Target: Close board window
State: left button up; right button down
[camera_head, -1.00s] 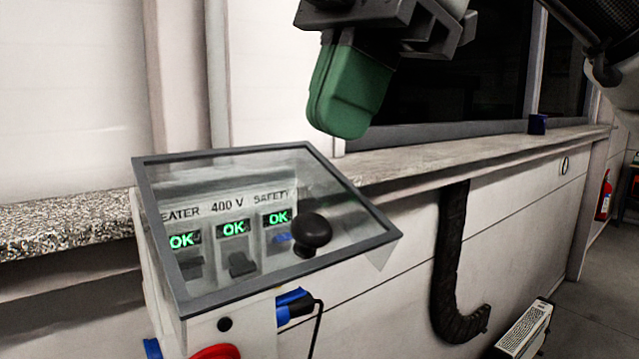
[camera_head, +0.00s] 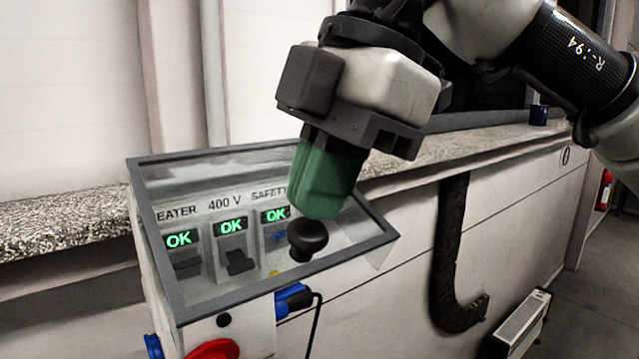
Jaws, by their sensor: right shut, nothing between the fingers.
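The board window is a clear pane in a grey frame (camera_head: 190,310) on top of a white electrical board (camera_head: 240,338). It looks slightly raised towards its right corner, with a clear side piece below that corner. A round black knob (camera_head: 308,236) sits on the pane. Under the pane are switches and several green OK displays (camera_head: 231,227). My right gripper (camera_head: 322,212) has green fingers, is shut and empty, and points down just above and behind the knob. I cannot tell whether it touches the knob. My left gripper is not in view.
A blue plug (camera_head: 293,300) with a black cable sticks out of the board's side. A black hose (camera_head: 450,260) hangs at right.

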pick_arm(q)
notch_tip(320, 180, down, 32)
jog(key=b, duration=3.1)
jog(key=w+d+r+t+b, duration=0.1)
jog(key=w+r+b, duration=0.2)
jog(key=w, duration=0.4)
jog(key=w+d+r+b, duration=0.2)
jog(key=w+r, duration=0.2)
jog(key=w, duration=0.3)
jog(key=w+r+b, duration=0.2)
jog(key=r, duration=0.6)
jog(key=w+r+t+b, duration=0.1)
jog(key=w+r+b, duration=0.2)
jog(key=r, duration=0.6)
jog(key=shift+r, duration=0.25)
pick_arm(e)
jog(key=w+a+f+t+y, duration=0.1)
jog(key=w+f+t+y, duration=0.1)
jog(key=f, duration=0.5)
jog(key=w+a+f+n+t+y, duration=0.1)
jog(key=w+a+f+t+y, duration=0.1)
jog(key=f, duration=0.5)
jog(key=w+a+f+n+t+y, duration=0.1)
jog(key=w+f+t+y, duration=0.1)
jog(key=f+t+y, duration=0.2)
jog(key=shift+a+f+t, duration=0.25)
jog(key=shift+f+t, duration=0.55)
jog(key=shift+f, duration=0.6)
